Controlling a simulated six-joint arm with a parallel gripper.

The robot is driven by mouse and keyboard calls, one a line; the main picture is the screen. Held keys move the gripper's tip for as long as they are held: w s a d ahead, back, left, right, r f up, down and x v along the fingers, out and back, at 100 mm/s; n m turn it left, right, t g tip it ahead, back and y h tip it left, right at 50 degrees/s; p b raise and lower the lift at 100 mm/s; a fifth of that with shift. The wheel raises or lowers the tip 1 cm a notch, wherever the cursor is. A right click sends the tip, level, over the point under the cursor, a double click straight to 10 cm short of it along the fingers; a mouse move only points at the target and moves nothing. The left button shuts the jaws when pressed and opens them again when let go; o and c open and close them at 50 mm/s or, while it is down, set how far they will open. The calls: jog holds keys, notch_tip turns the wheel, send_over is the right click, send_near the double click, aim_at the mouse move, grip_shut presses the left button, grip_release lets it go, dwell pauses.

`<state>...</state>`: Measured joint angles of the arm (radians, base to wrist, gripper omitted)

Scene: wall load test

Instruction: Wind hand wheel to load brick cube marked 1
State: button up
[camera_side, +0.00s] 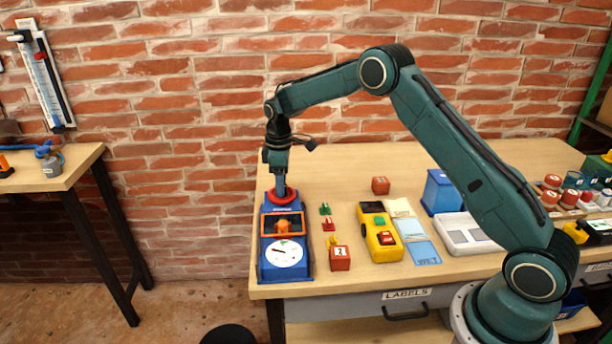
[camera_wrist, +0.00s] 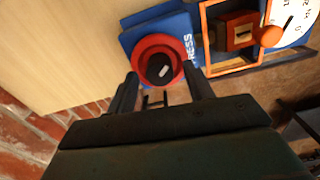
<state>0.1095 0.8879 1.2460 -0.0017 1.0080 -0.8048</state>
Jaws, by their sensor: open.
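The blue press (camera_side: 266,262) stands at the left end of the table, with a red hand wheel (camera_side: 271,197) at its far end. In the wrist view the wheel (camera_wrist: 139,52) is a red ring around a dark hub with a light mark. My gripper (camera_wrist: 163,88) is open, its two fingers pointing at the wheel's near edge; I cannot tell whether they touch it. From the side my gripper (camera_side: 280,190) is over the wheel. A brick cube (camera_wrist: 236,34) with a white label, seemingly marked 1, sits inside the press's orange frame, beside an orange ball.
A white dial (camera_side: 284,254) is on the press front. A cube marked 2 (camera_side: 340,260), small coloured pieces and a yellow device (camera_side: 381,235) stand to its right. Another cube (camera_side: 380,186) is farther back. The brick wall is close behind the table.

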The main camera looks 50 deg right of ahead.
jog(key=shift+f, duration=0.1)
jog(key=c, duration=1)
jog(key=shift+m, duration=0.4)
jog(key=m, duration=0.9)
jog(key=o, duration=1)
